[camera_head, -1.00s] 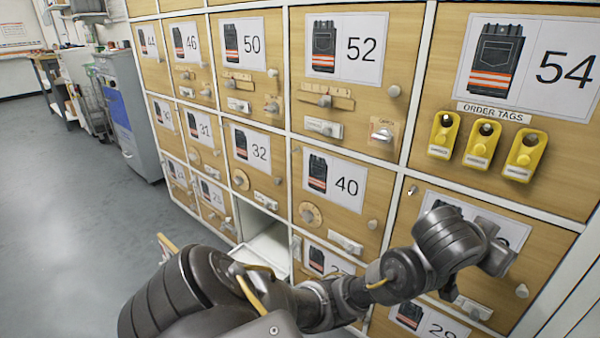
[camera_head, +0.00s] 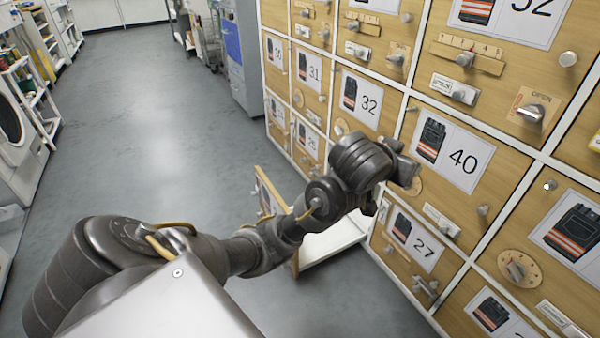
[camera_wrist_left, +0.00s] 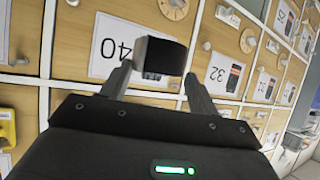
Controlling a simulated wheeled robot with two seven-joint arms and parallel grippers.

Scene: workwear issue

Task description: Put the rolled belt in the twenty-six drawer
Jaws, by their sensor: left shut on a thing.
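The rolled belt (camera_wrist_left: 162,56) shows in the left wrist view as a small dark block between the fingertips. My left gripper (camera_wrist_left: 158,72) is shut on it, its two fingers on either side. In the head view my left gripper (camera_head: 404,170) is in front of the cabinet, near the left side of door 40; the belt cannot be made out there. An open drawer (camera_head: 335,243) with a white inside sticks out to the left of door 27, lower than the gripper. Its number is not visible, and my arm hides part of it. My right gripper is not in view.
The cabinet has numbered wooden fronts, among them 40 (camera_head: 470,160), 32 (camera_head: 370,104) and 27 (camera_head: 424,247), with protruding knobs and latches. The open drawer's front panel (camera_head: 268,197) stands out over the floor. The grey floor (camera_head: 150,120) to the left is clear.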

